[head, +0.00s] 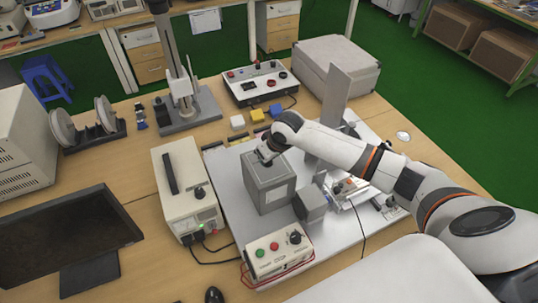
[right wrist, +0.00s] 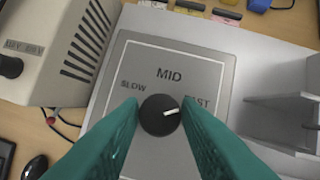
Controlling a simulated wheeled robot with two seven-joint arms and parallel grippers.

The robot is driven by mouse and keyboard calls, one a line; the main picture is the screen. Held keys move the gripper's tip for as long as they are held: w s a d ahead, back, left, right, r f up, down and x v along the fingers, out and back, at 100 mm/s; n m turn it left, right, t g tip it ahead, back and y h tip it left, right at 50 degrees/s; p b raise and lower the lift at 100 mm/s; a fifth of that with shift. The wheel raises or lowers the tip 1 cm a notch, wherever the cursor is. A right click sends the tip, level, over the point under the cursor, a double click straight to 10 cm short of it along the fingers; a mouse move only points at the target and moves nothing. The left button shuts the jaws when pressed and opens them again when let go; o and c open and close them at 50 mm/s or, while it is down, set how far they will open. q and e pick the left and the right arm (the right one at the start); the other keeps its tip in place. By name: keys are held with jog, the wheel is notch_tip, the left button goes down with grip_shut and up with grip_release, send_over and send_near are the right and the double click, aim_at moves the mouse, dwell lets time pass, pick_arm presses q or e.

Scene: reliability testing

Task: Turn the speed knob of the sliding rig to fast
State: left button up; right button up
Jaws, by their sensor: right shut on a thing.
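The speed knob (right wrist: 157,118) is a round black knob on the grey top panel (right wrist: 210,65) of a box, marked SLOW, MID and FAST. Its white pointer line points right and slightly up, toward the FAST label. The teal fingers of my right gripper (right wrist: 160,112) are shut on the knob from both sides. In the head view the grey box (head: 270,187) of the sliding rig stands on a pale plate, and my right gripper (head: 266,155) reaches down onto its top, hiding the knob. My left gripper is not in view.
A beige power unit (head: 180,180) stands left of the box. A control box (head: 278,252) with green and red buttons and a black knob is in front. A grey upright plate (head: 337,95) rises behind my right arm. Colored blocks (head: 257,115) lie behind the box.

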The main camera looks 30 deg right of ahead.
jog(key=o, duration=1)
jog(key=b+v, duration=0.2)
jog(key=v, duration=1)
jog(key=shift+w+r, duration=0.1)
